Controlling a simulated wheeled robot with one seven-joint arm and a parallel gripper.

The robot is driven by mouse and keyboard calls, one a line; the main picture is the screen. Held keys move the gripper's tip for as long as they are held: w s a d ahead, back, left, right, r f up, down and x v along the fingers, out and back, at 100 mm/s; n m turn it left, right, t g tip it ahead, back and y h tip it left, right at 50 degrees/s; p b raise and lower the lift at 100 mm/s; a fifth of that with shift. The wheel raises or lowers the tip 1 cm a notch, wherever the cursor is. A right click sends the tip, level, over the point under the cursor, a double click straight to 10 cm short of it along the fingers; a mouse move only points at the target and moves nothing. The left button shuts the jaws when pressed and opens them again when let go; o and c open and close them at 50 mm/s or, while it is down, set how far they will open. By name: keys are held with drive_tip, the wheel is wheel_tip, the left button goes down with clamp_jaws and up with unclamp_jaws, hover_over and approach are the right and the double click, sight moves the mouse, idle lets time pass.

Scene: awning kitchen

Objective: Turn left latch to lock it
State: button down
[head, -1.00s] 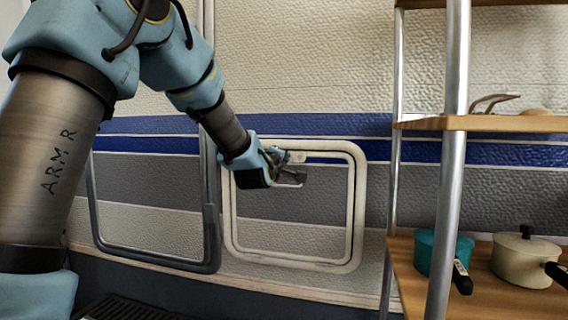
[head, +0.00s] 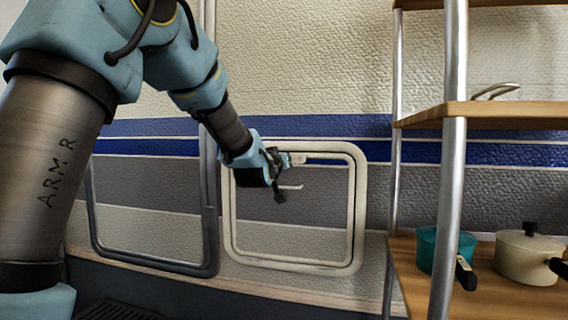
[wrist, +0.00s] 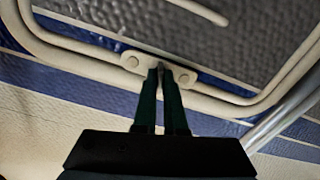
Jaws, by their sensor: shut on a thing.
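A pale latch mount (head: 298,158) sits on the top bar of the cream hatch frame (head: 357,205) on the wall. In the wrist view the mount shows as two rounded ends (wrist: 184,76) with a screw on each side. My gripper (wrist: 160,72) is shut between them, on the small latch at the middle. The latch piece itself is mostly hidden by the fingertips, so its angle cannot be told. In the head view my gripper (head: 280,176) is at the upper left of the hatch, just left of the mount and tilted downward.
A thin pale handle (head: 291,187) shows on the hatch panel below the mount. A dark grey frame (head: 150,260) is to the left. A shelf with metal posts (head: 451,200) stands at the right, holding a teal pot (head: 426,248) and a cream pot (head: 525,258).

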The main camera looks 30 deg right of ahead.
drive_tip(key=shift+m, duration=1.6)
drive_tip(key=c, duration=1)
unclamp_jaws()
drive_tip(key=p+v, duration=0.1)
drive_tip(key=v, duration=0.9)
drive_tip(key=shift+s+a, duration=0.3)
